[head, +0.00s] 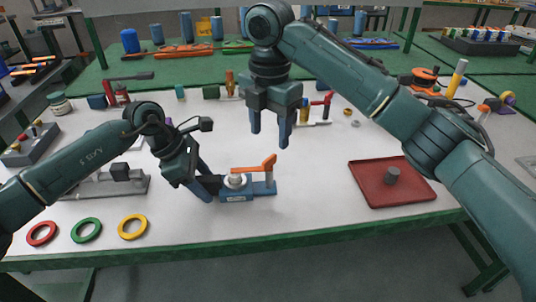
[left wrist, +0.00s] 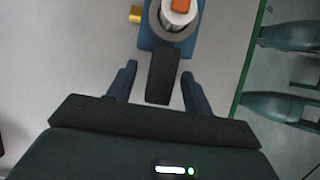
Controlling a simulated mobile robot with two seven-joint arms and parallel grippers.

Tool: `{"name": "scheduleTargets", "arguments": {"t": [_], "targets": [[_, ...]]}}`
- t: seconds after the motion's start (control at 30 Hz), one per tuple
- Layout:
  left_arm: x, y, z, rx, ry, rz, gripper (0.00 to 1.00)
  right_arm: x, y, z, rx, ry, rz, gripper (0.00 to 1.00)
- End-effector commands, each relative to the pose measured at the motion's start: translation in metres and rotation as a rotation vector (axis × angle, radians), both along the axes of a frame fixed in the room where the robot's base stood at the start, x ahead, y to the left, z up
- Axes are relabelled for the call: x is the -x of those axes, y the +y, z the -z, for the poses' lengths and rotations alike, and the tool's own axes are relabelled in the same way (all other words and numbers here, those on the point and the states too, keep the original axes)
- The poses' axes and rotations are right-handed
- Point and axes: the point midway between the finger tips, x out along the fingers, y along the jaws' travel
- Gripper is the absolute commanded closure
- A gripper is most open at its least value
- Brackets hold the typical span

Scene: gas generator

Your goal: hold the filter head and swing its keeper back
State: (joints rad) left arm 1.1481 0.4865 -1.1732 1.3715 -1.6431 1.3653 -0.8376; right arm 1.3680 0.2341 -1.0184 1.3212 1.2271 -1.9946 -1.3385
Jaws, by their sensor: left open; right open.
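The filter unit is a blue block (head: 262,188) near the table's front edge, with a silver cylinder (head: 235,181) on it. An orange lever (head: 255,166), apparently the keeper, extends right above the block; its end also shows over the cylinder in the left wrist view (left wrist: 181,6). A black bar (left wrist: 162,78) sticks out from the grey ring around the cylinder. My left gripper (head: 207,183) is open at the unit's left side. In the left wrist view its fingers (left wrist: 158,76) stand either side of the bar, with gaps. My right gripper (head: 270,133) is open and empty, above and behind the unit.
Red (head: 41,233), green (head: 86,230) and yellow (head: 132,227) rings lie at the front left. Table between unit and tray is clear.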

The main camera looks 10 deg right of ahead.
Motion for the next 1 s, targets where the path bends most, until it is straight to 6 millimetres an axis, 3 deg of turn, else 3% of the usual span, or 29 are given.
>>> {"name": "scheduleTargets", "arguments": {"t": [0.27,0.7,1.0], "targets": [[-0.002,0.009,-0.017,0.000,-0.004,-0.002,0.49,0.000,0.000,0.000,0.000,0.000,0.000,0.45],[-0.002,0.045,-0.094,0.000,-0.002,-0.001,0.49,0.000,0.000,0.000,0.000,0.000,0.000,0.45],[-0.002,0.053,-0.108,0.000,0.000,0.000,0.49,0.000,0.000,0.000,0.000,0.000,0.000,0.45]]}}
